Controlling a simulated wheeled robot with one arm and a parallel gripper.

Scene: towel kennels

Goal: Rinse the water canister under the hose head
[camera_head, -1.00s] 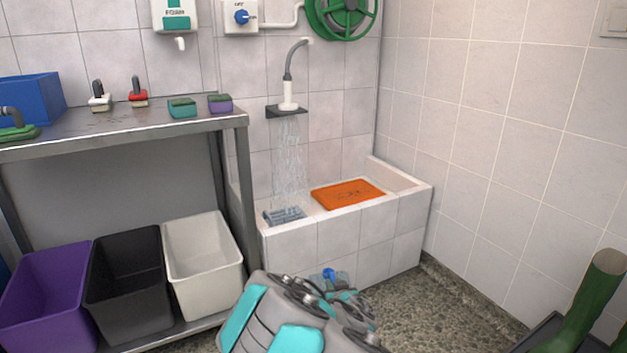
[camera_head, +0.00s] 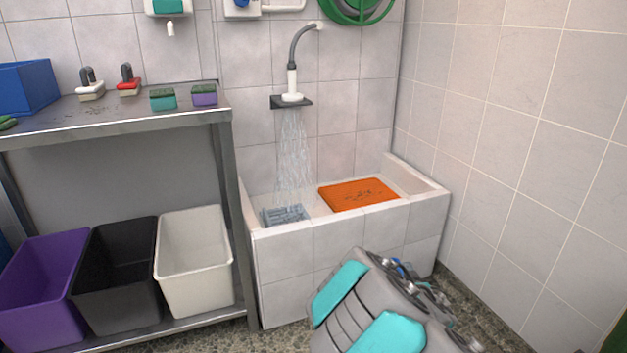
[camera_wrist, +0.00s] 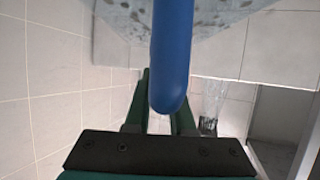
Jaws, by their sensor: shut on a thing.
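The hose head (camera_head: 292,88) is a white nozzle above a dark wall bracket (camera_head: 291,103). Water (camera_head: 293,150) falls from it into the left end of the tiled basin (camera_head: 340,240). My gripper (camera_wrist: 162,112), with green fingers, is shut on a blue handle (camera_wrist: 172,60) in the wrist view. The canister is outside the basin, apart from the water.
A grey grate (camera_head: 284,215) lies under the stream and an orange mat (camera_head: 358,194) lies to its right. A metal table (camera_head: 120,118) stands left, with purple (camera_head: 40,285), black (camera_head: 115,275) and white bins (camera_head: 193,262) below. A tiled wall closes the right side.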

